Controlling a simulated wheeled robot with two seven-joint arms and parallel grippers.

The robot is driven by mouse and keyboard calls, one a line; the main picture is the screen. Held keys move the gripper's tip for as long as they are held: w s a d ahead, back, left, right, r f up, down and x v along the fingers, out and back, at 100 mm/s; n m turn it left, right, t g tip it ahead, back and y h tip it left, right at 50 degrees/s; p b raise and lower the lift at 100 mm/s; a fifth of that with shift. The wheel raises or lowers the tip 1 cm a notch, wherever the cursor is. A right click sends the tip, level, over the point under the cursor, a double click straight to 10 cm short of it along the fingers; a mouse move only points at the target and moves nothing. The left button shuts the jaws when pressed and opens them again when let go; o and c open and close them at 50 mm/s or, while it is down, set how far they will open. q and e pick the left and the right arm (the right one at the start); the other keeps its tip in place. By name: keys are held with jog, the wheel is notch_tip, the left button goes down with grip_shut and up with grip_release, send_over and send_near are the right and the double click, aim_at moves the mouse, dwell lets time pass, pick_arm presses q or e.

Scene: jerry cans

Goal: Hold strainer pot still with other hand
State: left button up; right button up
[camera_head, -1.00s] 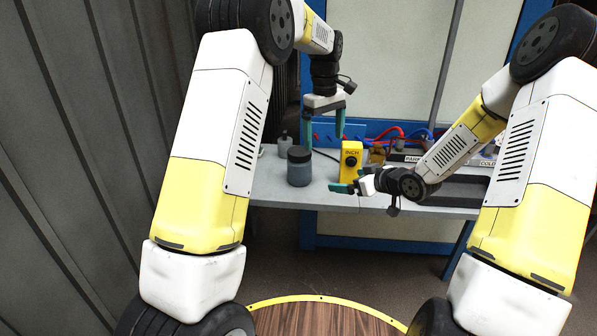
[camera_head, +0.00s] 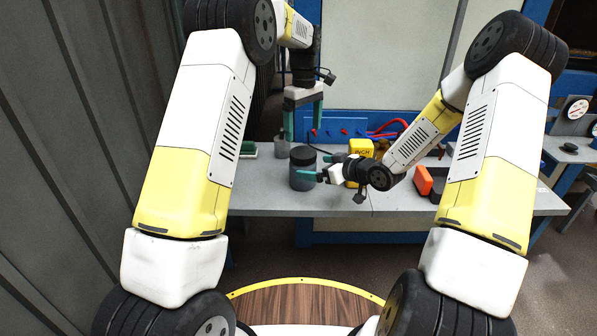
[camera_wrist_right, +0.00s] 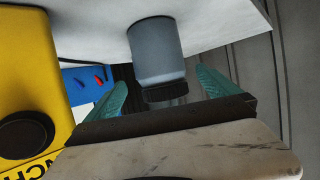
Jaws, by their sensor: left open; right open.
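The strainer pot (camera_head: 302,180), a grey-blue jar with a black lid, stands upright on the grey bench. My right gripper (camera_head: 316,168) is open right beside the pot, its fingers pointing left toward it. In the right wrist view the pot (camera_wrist_right: 157,52) appears upside down, ahead of and between the two open teal fingers; it looks ungripped. My left gripper (camera_head: 303,127) is open and points down above the pot's lid, with a gap below it. It holds nothing.
A yellow box (camera_head: 361,148) stands behind my right gripper and also shows close by in the right wrist view (camera_wrist_right: 30,70). A small grey bottle (camera_head: 282,146) is behind the pot at left. An orange-red object (camera_head: 423,181) lies to the right. The bench front (camera_head: 262,200) is clear.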

jog(key=x, duration=0.6)
jog(key=shift+w+a+f, duration=0.15)
jog(key=shift+w+a, duration=0.1)
jog(key=shift+c, duration=0.4)
